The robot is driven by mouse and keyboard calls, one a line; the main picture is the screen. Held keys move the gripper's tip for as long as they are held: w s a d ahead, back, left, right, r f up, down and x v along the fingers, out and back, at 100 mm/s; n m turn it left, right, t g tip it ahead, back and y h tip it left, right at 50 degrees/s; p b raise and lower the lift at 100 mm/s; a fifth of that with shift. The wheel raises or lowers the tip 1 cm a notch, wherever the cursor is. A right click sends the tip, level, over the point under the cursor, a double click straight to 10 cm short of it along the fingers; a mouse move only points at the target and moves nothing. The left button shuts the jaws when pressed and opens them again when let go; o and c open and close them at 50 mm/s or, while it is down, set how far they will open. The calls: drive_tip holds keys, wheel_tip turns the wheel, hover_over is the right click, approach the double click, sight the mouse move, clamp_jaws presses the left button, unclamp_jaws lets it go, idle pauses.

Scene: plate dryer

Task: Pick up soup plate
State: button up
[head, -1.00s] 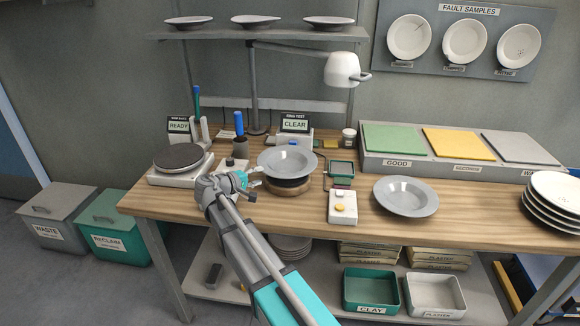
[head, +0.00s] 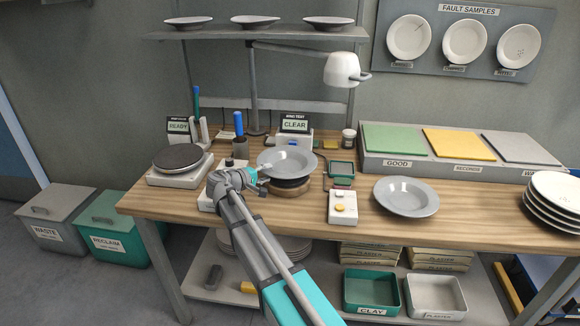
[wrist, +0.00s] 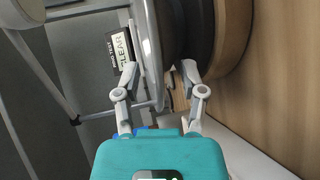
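A grey soup plate (head: 287,161) with a wide rim sits on a dark round support over a wooden base, at the middle of the bench. A second grey plate (head: 406,196) lies on the bench to the right. My gripper (head: 258,181) is at the near left edge of the first plate. In the wrist view, my gripper (wrist: 160,75) is open, and the plate's rim (wrist: 150,60) shows edge-on between its two fingers, nearer the left one. Contact is not visible. The dark support (wrist: 188,30) is near the right finger.
A white control box (head: 342,207) stands right of the support. A dark turntable (head: 180,157) is at left. A blue-handled tool (head: 239,137) and a CLEAR display (head: 295,125) stand behind. A lamp (head: 342,69) hangs above. White plates (head: 553,200) are stacked at far right.

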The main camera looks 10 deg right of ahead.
clamp_jaws()
drive_tip(key=shift+r, duration=0.25)
idle(0.3)
wheel_tip(320, 180, up, 3)
drive_tip(key=p, duration=0.3)
drive_tip(key=s+d+r+p, duration=0.9)
drive_tip(key=s+p, duration=0.1)
drive_tip(key=shift+s+r, duration=0.3)
drive_tip(key=shift+s, duration=0.05)
idle(0.5)
